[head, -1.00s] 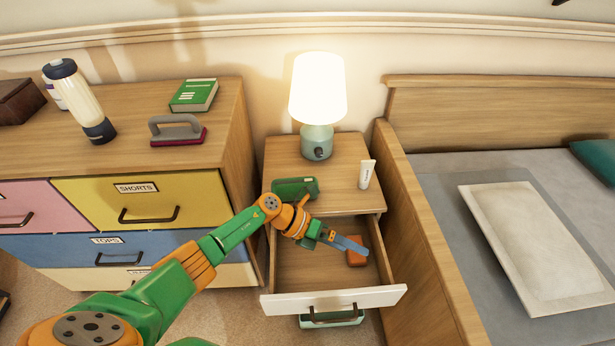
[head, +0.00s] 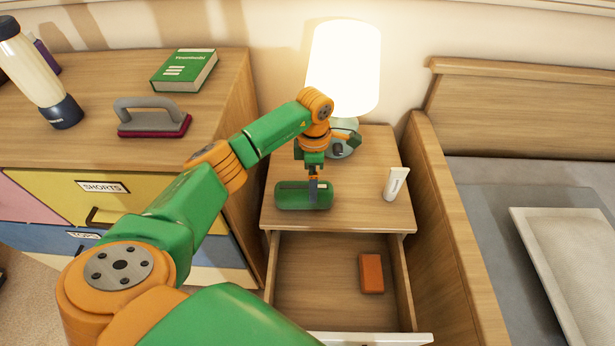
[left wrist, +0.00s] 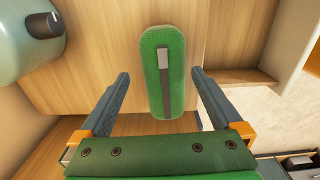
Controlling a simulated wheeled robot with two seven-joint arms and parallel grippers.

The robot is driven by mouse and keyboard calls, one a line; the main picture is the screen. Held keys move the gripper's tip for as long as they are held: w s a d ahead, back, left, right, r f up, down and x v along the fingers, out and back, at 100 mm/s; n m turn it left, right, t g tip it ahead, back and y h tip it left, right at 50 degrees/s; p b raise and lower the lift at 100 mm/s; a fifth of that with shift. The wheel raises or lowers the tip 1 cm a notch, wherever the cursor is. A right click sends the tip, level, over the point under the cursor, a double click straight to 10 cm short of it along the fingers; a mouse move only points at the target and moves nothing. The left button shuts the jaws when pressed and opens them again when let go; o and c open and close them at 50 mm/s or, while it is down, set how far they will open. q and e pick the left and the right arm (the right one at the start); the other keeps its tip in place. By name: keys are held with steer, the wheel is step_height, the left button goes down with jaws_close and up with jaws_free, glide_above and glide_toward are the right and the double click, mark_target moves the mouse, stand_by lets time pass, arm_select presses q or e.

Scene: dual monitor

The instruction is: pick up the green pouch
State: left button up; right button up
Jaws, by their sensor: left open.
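The green pouch (head: 291,197) lies on top of the nightstand, at its left side in front of the lamp. It is a rounded oblong with a dark zip strip and a grey tab, and the left wrist view shows it from above (left wrist: 176,100). My left gripper (head: 314,196) points down over the pouch. In the left wrist view its two blue-grey fingers (left wrist: 160,90) are spread, one on each side of the pouch, with a gap on both sides. I cannot tell the exact height of the fingertips. My right gripper is not in view.
A lit lamp (head: 342,75) stands close behind the gripper. A white tube (head: 396,184) stands at the right of the nightstand top (head: 360,213). The drawer (head: 320,290) below is open with an orange-brown box (head: 371,273) inside. A dresser (head: 110,150) stands left, a bed right.

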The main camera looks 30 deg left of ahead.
arm_select(q)
steer(key=f+b, duration=0.2)
steer(key=f, duration=0.1)
steer(key=f+b, duration=0.1)
steer(key=f, duration=0.1)
steer(key=shift+s+d+f+b, duration=0.15)
steer(key=shift+d+b, duration=0.15)
steer(key=shift+b, duration=0.05)
steer(key=shift+r, duration=0.2)
steer(key=shift+r+p, duration=0.1)
steer(key=shift+p, duration=0.2)
steer(key=c, duration=1.4)
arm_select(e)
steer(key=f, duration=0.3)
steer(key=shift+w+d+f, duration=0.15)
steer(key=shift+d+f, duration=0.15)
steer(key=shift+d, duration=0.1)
arm_select(q)
steer(key=shift+r, duration=0.1)
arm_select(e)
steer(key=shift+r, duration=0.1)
